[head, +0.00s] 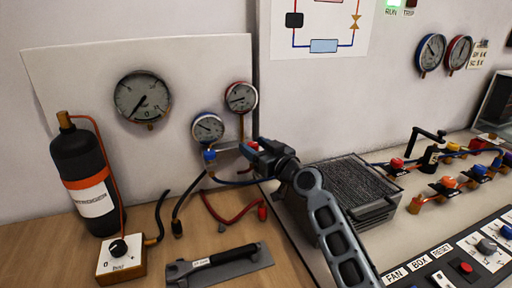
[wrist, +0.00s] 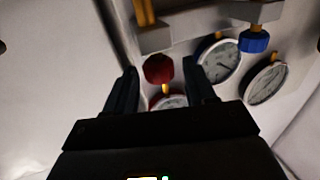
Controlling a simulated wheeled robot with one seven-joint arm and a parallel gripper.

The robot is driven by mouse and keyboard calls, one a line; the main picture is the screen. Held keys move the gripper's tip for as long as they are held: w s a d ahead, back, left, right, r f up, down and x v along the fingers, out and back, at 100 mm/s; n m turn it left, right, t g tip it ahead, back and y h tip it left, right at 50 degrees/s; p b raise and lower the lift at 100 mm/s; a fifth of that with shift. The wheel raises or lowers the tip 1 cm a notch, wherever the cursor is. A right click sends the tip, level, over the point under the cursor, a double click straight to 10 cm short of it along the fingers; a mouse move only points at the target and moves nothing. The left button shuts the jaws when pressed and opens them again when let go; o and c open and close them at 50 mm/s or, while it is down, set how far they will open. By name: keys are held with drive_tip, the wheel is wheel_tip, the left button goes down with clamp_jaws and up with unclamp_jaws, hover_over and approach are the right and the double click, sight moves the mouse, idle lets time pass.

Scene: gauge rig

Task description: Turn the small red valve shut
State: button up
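The small red valve (wrist: 158,69) is a round knob under a grey manifold block in the wrist view. In the head view a bit of red (head: 253,145) shows beside my gripper (head: 260,152), which hides most of the valve. In the wrist view my gripper (wrist: 161,75) is open. The red knob appears between its two dark fingers, with a gap on each side. I cannot tell how deep the knob sits between them. The matching blue valve (head: 209,155) is to the left on the manifold; it also shows in the wrist view (wrist: 254,41).
A blue-rimmed gauge (head: 208,128) and a red-rimmed gauge (head: 241,97) stand above the manifold. Hoses (head: 190,200) hang below it. A black cylinder (head: 83,170) stands at the left. A finned block (head: 352,190) sits close to the right of my arm.

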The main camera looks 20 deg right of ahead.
drive_tip(key=c, duration=0.9)
drive_tip(key=shift+a+r+h+p, duration=0.1)
drive_tip(key=shift+r+h+p, duration=0.15)
drive_tip(key=shift+p, duration=0.6)
drive_tip(key=shift+m+h+p, duration=0.6)
drive_tip(key=shift+h+p, duration=0.05)
drive_tip(key=shift+p, duration=0.2)
drive_tip(key=shift+f+h+p, duration=0.25)
drive_tip(key=shift+h+p, duration=0.05)
drive_tip(key=shift+p, duration=0.05)
drive_tip(key=o, duration=1)
